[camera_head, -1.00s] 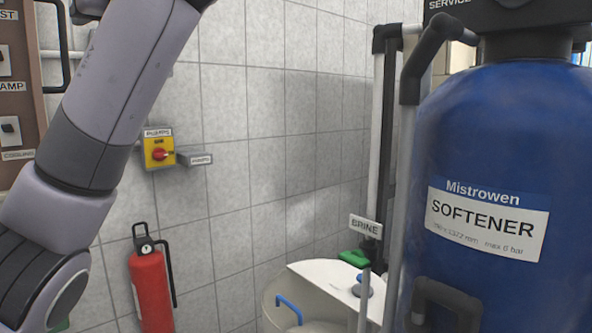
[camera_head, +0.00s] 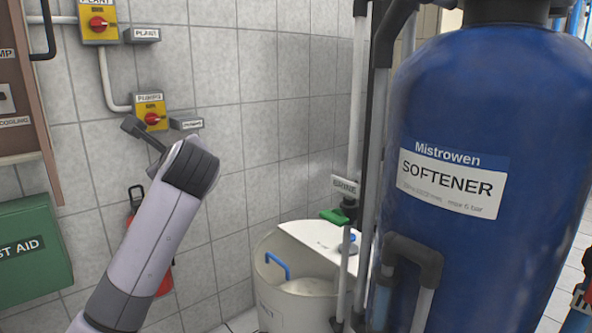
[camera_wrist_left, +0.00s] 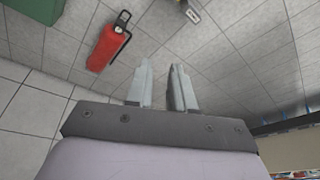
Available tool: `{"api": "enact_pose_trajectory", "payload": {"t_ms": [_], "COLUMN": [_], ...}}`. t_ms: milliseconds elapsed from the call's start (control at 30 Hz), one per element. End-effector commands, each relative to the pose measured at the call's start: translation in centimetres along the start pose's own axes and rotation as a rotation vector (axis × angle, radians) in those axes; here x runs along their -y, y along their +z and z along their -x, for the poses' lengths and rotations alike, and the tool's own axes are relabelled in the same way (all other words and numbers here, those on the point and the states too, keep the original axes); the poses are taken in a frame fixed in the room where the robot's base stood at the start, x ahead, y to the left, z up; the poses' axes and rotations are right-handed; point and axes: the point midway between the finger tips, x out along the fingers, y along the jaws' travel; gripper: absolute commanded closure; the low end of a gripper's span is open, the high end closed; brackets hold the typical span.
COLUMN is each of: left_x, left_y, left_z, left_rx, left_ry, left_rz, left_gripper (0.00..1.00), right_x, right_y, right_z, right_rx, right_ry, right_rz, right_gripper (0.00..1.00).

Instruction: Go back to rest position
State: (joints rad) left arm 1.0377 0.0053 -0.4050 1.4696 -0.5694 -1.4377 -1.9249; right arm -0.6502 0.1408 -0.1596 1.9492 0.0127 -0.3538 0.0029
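My left arm comes in from the bottom left of the head view, in front of the wall. Its dark wrist joint (camera_head: 190,167) is below and right of the pumps switch (camera_head: 151,115). A small dark part sticks out past it; I cannot make out the fingers there. In the left wrist view the two pale fingers of my left gripper (camera_wrist_left: 163,72) stand a little apart, with bare wall showing between them. They hold nothing. My right gripper is not in view.
A fire extinguisher (camera_wrist_left: 108,42) hangs on the wall, partly hidden behind my arm in the head view. A green first aid box (camera_head: 30,250) is at the left. The brine tank (camera_head: 285,305) and blue softener (camera_head: 500,120) stand at the right.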

Motion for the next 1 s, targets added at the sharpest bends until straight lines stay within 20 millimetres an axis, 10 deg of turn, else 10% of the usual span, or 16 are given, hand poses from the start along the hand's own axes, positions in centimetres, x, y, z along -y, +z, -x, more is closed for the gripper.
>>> {"api": "enact_pose_trajectory", "payload": {"t_ms": [467, 1000], "left_x": [-13.5, -30.9], "left_y": [-21.5, -34.6], "left_z": [-0.5, 11.4], "left_rx": [-0.400, -0.667], "left_ry": [0.016, 0.378], "left_rz": [0.665, 1.556], "left_gripper": [0.78, 0.78], "right_x": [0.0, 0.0], "right_y": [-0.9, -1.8], "right_z": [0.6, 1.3], "right_rx": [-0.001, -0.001], "right_ry": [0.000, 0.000], "right_rz": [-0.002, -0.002], "right_gripper": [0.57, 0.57]}}
